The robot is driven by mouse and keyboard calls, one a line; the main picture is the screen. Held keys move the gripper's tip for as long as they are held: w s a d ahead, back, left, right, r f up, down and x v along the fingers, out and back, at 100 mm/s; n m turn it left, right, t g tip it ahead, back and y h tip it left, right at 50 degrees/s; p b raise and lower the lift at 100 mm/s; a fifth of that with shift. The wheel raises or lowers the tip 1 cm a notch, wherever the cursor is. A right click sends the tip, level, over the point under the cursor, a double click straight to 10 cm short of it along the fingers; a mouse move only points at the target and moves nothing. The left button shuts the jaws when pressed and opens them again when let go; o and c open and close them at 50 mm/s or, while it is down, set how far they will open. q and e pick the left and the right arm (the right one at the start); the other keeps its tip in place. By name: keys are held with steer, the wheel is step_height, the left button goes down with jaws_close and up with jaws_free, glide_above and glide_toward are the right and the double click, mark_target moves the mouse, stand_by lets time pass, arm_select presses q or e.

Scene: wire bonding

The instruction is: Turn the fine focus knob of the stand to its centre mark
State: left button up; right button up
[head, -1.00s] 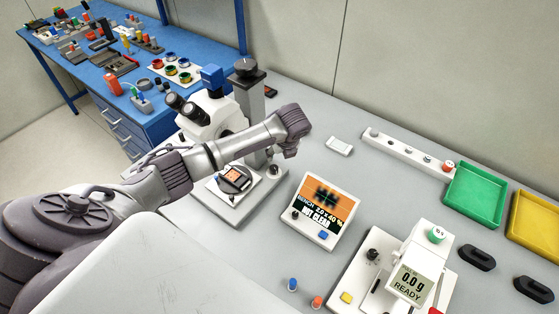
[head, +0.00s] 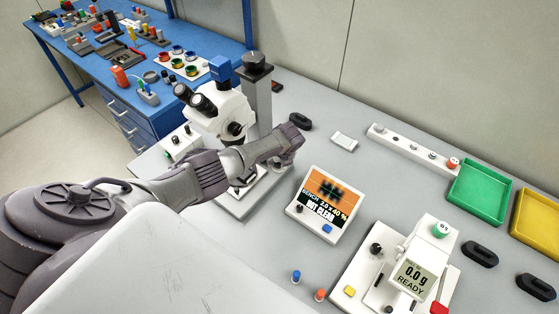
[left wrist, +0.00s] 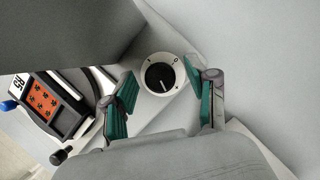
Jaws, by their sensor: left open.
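The microscope stand has a grey column (head: 257,100) and a pale base (head: 228,207) on the bench. In the left wrist view the knob (left wrist: 160,75) has a black centre with a white pointer line inside a white ring. The pointer aims down and slightly right; a small round mark sits at the ring's upper right. My left gripper (left wrist: 161,80) is open, its green pads on either side of the knob, apart from it as far as I can tell. In the head view my left gripper (head: 288,146) is beside the column and hides the knob. My right gripper is not in view.
The microscope head (head: 220,110) stands close to my left arm. A display (head: 324,204) reading "NOT CLEAR" is right of the base. A scale (head: 412,275), a green tray (head: 478,192) and a yellow tray (head: 537,222) are farther right. Bench between display and trays is mostly clear.

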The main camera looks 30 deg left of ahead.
arm_select(q)
steer(key=shift+c, duration=1.4)
jaws_close()
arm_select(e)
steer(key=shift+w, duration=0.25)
arm_select(q)
steer(key=shift+n+b, duration=0.3)
steer(key=shift+n, duration=0.1)
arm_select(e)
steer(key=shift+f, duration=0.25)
